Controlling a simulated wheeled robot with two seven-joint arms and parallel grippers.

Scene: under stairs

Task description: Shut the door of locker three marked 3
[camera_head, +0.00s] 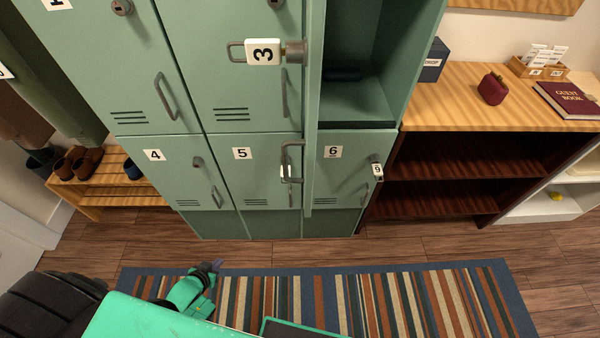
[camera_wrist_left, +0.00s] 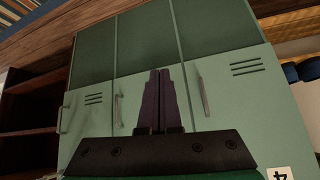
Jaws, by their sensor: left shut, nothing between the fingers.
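The door of locker three (camera_head: 313,120) stands open, swung out toward me and seen almost edge-on in the head view. A white tag marked 3 (camera_head: 262,52) with a grey loop sticks out left from its lock (camera_head: 295,52). A bar handle (camera_head: 290,160) shows low on its outer face. The open compartment (camera_head: 365,100) lies right of the door and holds a dark item. My left gripper (camera_head: 217,265) is low over the rug, apart from the door. In the left wrist view its fingers (camera_wrist_left: 160,100) are together and empty, before the lower lockers. My right gripper is not visible.
Lower lockers marked 4 (camera_head: 154,156), 5 (camera_head: 242,153) and 6 (camera_head: 334,152) are shut. A tagged key (camera_head: 377,170) sticks out from locker 6. A wooden shelf unit (camera_head: 450,100) stands right, a shoe rack (camera_head: 90,190) left. The striped rug (camera_head: 400,300) is clear.

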